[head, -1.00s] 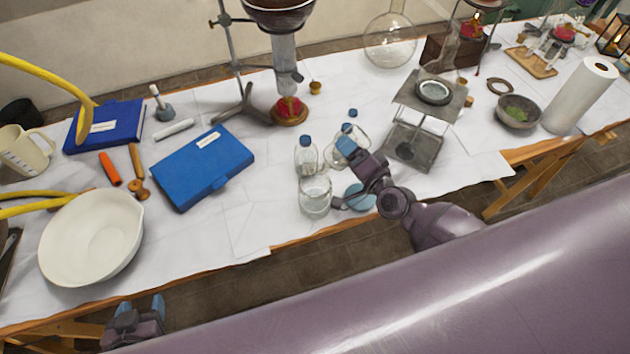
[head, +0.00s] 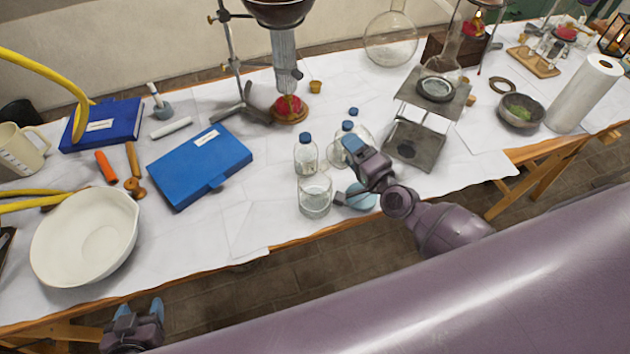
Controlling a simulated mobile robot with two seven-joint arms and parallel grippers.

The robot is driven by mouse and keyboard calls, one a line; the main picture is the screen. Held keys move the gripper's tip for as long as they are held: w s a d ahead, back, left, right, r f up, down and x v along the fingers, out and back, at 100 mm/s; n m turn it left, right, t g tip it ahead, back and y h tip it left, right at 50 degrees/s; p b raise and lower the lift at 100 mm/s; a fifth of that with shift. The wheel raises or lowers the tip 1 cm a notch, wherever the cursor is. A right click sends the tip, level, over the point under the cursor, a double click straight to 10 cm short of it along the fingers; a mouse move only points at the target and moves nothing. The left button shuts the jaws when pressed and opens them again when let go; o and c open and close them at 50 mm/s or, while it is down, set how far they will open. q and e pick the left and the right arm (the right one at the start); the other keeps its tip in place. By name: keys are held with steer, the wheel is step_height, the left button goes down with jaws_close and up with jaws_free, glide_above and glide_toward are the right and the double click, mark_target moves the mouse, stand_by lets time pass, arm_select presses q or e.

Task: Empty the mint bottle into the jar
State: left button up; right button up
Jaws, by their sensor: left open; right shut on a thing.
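The clear glass jar (head: 314,197) stands upright near the table's front edge, its mouth open. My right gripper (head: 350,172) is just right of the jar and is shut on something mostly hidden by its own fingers. A pale blue-green round shape (head: 362,197) shows just below the gripper. It looks like part of the mint bottle, but its outline and tilt are hard to tell. I cannot see any liquid stream. My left gripper (head: 140,309) is open and empty, low in front of the table's edge at the left.
A blue-capped clear bottle (head: 306,155) stands right behind the jar. Another blue cap (head: 346,127) shows behind my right gripper. A metal lift stand (head: 415,143) is to the right. A blue case (head: 200,165) and white bowl (head: 85,238) lie left.

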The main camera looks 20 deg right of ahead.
steer(key=shift+d+f+m+b, duration=0.2)
steer(key=shift+f+m+b, duration=0.5)
steer(key=shift+m+b, duration=0.3)
arm_select(q)
steer(key=shift+s+f+b, duration=0.15)
steer(key=shift+f+b, duration=0.1)
steer(key=shift+f, duration=0.6)
steer(key=shift+s+f+b, duration=0.1)
steer(key=shift+f+b, duration=0.15)
steer(key=shift+f, duration=0.6)
arm_select(e)
steer(key=shift+f+m, duration=0.3)
steer(key=shift+m, duration=0.1)
arm_select(q)
steer(key=shift+f+b, duration=1.25)
steer(key=shift+f, duration=0.2)
arm_select(e)
steer(key=shift+w+d+f+m, duration=0.1)
steer(key=shift+f+m, duration=0.8)
steer(key=shift+m, duration=0.3)
arm_select(q)
steer(key=f+b, duration=0.1)
steer(key=s+f+b, duration=0.1)
steer(key=f, duration=0.1)
steer(key=shift+f+g, duration=0.2)
steer(key=shift+g, duration=0.1)
arm_select(e)
steer(key=f+m, duration=0.1)
steer(key=m, duration=0.2)
steer(key=shift+f, duration=0.4)
